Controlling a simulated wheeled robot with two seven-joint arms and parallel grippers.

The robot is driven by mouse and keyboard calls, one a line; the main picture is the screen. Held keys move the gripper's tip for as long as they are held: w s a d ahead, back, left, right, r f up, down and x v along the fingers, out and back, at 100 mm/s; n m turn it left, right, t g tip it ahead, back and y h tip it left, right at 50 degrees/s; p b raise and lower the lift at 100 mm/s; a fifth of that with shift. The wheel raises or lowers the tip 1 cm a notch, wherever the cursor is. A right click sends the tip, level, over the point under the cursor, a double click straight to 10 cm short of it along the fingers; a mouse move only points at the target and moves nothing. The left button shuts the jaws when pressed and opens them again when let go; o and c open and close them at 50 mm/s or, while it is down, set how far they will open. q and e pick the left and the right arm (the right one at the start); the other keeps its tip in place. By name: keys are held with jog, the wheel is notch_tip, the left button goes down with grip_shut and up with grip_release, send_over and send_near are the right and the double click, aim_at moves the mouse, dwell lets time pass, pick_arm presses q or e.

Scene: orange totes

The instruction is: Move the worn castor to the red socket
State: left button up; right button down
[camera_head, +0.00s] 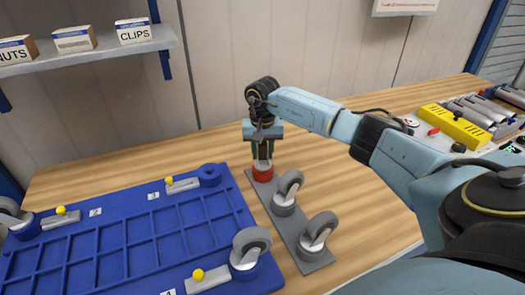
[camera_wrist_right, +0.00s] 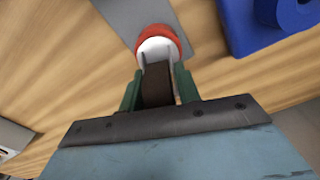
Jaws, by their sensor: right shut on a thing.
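My right gripper (camera_head: 263,151) points down over the near-vertical red socket (camera_head: 262,174) at the far end of the grey plate (camera_head: 302,254). In the right wrist view, its green fingers are shut on the worn castor (camera_wrist_right: 157,86), which has a dark brown wheel and a pale fork. The castor's pale base is lined up with the red socket (camera_wrist_right: 170,33) and overlaps it. I cannot tell whether it is fully seated. My left gripper is not in view.
Two grey castors (camera_head: 286,194) (camera_head: 317,236) stand on the plate nearer me. The blue tray (camera_head: 120,240) at left carries more castors, yellow-knobbed latches and an empty blue socket (camera_head: 210,172). A yellow block (camera_head: 455,126) and metal cylinders lie at right. Bare wood (camera_head: 350,190) is free right of the plate.

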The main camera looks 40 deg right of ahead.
jog(key=shift+f, duration=0.2)
jog(key=c, duration=0.9)
grip_release()
jog(key=r, duration=1.3)
jog(key=shift+s+a+r, duration=0.15)
jog(key=shift+s+r, duration=0.1)
